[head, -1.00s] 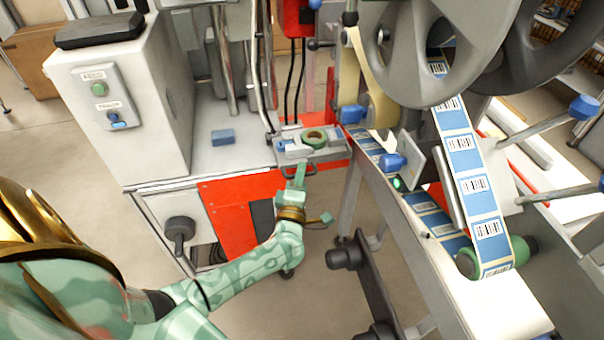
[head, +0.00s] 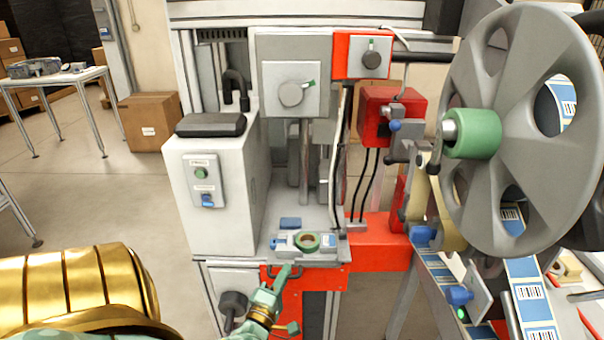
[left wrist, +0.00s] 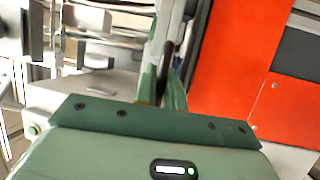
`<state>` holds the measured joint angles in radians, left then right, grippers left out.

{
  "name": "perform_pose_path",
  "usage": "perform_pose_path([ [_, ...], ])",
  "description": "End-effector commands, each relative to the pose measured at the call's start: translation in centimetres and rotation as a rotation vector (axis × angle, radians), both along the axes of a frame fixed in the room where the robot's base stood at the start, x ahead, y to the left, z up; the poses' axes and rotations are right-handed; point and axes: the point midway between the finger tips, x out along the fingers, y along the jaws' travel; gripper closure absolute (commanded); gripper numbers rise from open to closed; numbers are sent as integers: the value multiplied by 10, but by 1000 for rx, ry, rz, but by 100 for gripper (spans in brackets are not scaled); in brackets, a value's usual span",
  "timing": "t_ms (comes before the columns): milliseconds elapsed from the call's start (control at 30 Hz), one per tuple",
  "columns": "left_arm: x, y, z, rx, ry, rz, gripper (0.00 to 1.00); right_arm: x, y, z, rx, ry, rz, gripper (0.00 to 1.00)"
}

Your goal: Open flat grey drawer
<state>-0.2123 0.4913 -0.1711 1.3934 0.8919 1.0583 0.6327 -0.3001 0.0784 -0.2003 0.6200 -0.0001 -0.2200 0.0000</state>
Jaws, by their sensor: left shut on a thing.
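The flat grey drawer (head: 325,257) is a thin grey slab at the front edge of the machine's white deck, with a dark handle on its front. A green tape ring (head: 307,241) and small grey and blue parts lie on top of it. My left gripper (head: 287,270) reaches up from below to the drawer's front and is shut on the handle. In the left wrist view the two green fingers (left wrist: 166,85) close around the dark handle bar (left wrist: 167,58). The drawer's sides are partly hidden, and I cannot tell how far it stands out. My right gripper is out of view.
A white box (head: 208,170) with buttons stands left of the drawer. A blue block (head: 290,223) lies behind it. Red panels and a black knob (head: 234,303) are below. A large grey reel (head: 520,130) and label tape stand at the right.

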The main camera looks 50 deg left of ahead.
Motion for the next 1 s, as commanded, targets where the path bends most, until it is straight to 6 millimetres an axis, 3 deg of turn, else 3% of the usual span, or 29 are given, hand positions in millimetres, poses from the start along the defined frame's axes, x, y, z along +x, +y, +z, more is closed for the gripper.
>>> perform_pose_path([
  [200, -11, 8, -2, -1, 4, -1, 100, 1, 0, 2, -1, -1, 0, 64],
  [567, -12, 9, -2, -2, 5, -1, 100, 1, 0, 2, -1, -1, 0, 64],
  [600, -12, 8, -2, -2, 5, -1, 84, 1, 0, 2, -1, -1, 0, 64],
  [667, -12, 9, -2, -2, 5, -1, 68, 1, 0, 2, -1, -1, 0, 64],
  [1000, -14, 8, -1, -1, 2, 0, 68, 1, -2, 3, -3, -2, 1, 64],
])
